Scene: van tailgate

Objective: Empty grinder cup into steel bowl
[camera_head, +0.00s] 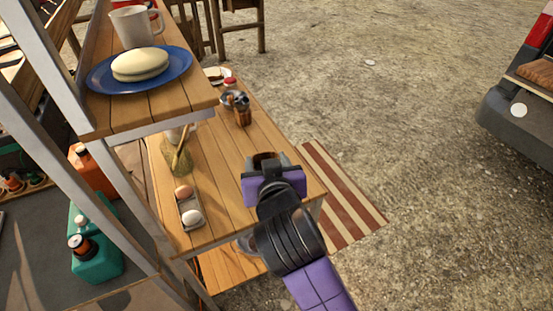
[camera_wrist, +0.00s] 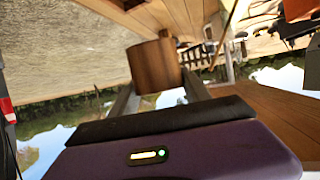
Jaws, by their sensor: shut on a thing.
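My gripper (camera_head: 267,160) is over the right part of the wooden table in the head view. In the wrist view my gripper (camera_wrist: 158,84) is shut on a brown, wood-coloured cylinder (camera_wrist: 153,66), which looks like the grinder cup. The wrist picture is turned over, with sky at the bottom and planks at the top. The inside of the cup and any contents are hidden.
A brown jar (camera_head: 243,115) stands beside the metal vessel.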

